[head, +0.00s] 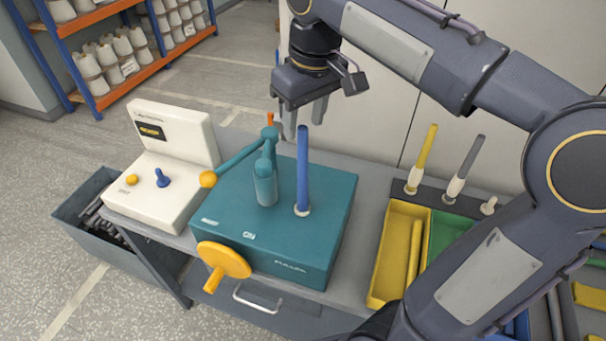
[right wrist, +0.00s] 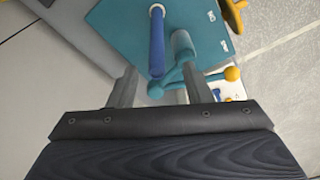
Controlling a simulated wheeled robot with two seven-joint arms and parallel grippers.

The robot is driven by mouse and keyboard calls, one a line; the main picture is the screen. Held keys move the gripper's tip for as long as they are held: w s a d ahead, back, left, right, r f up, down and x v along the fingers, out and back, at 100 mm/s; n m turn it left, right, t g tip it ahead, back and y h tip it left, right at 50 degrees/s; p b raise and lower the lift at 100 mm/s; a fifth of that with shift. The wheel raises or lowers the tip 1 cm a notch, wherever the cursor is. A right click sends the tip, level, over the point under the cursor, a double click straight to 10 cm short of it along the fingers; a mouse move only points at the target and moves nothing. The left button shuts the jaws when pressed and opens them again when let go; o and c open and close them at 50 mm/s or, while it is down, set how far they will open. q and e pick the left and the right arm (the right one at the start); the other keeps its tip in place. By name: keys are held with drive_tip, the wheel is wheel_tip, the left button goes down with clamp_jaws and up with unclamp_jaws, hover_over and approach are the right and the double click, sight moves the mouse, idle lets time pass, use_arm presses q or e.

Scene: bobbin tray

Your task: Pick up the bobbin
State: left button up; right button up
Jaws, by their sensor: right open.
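A slim blue bobbin (head: 302,172) stands upright in a pale ring on top of the teal winding machine (head: 327,215). In the right wrist view the blue bobbin (right wrist: 157,45) points toward me, its top appearing between my two fingers. My right gripper (head: 304,118) is open and empty, pointing down close to the bobbin's top. Its fingers also show in the right wrist view (right wrist: 158,80), one on each side of the bobbin with visible gaps. My left gripper is out of view.
A teal post with an orange-knobbed lever (head: 208,180) stands just left of the bobbin. A white control box (head: 165,165) is further left. A yellow tray (head: 393,262) and a green tray (head: 445,230) lie right, with a rack of upright bobbins (head: 425,160) behind.

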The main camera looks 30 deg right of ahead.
sight(302, 146)
drive_tip(key=f, duration=0.3)
drive_tip(key=w+f, duration=0.1)
drive_tip(key=f, duration=0.3)
drive_tip(key=shift+w+d+f, duration=0.1)
drive_tip(key=shift+w+f, duration=0.1)
clamp_jaws()
